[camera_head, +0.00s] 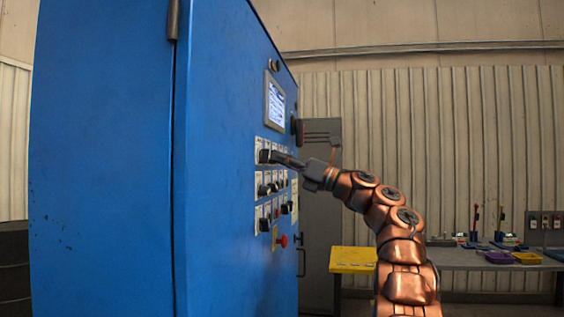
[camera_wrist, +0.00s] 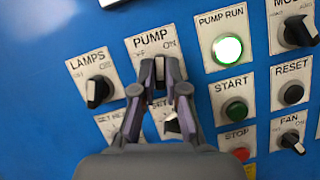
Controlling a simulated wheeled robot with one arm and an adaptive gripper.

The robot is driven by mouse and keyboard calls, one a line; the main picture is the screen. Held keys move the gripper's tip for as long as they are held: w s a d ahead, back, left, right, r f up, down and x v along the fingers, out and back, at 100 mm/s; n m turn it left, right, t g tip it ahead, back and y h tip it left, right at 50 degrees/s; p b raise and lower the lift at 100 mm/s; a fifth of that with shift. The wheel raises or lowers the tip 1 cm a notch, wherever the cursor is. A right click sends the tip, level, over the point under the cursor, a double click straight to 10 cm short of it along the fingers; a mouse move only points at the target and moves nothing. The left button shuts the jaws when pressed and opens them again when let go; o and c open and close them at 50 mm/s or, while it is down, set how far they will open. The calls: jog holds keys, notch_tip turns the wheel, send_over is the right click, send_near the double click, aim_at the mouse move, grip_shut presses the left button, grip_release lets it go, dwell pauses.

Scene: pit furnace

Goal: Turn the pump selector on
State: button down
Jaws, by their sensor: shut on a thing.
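The pump selector (camera_wrist: 160,73) sits below the "PUMP" label with OFF at left and ON at right in the wrist view. My gripper (camera_wrist: 160,80) is shut on its knob, with one finger on each side. The fingers hide most of the knob, so its exact angle is hard to read. In the head view my gripper (camera_head: 273,157) reaches the upper row of controls on the blue cabinet (camera_head: 110,150) from the right. The PUMP RUN lamp (camera_wrist: 227,48), right of the selector, glows bright whitish green.
Close by are the LAMPS knob (camera_wrist: 98,91), the green START button (camera_wrist: 234,110), the red STOP button (camera_wrist: 241,153) and the FAN knob (camera_wrist: 292,140). A red button (camera_head: 282,240) sits low on the cabinet. A workbench (camera_head: 470,260) stands at the right.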

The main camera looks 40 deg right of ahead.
jog(key=m+h, duration=0.2)
jog(key=m, duration=0.2)
jog(key=shift+r+t, duration=0.1)
jog(key=shift+t, duration=0.3)
jog(key=c, duration=1.2)
grip_release()
jog(key=shift+s, duration=0.1)
jog(key=v, duration=1.2)
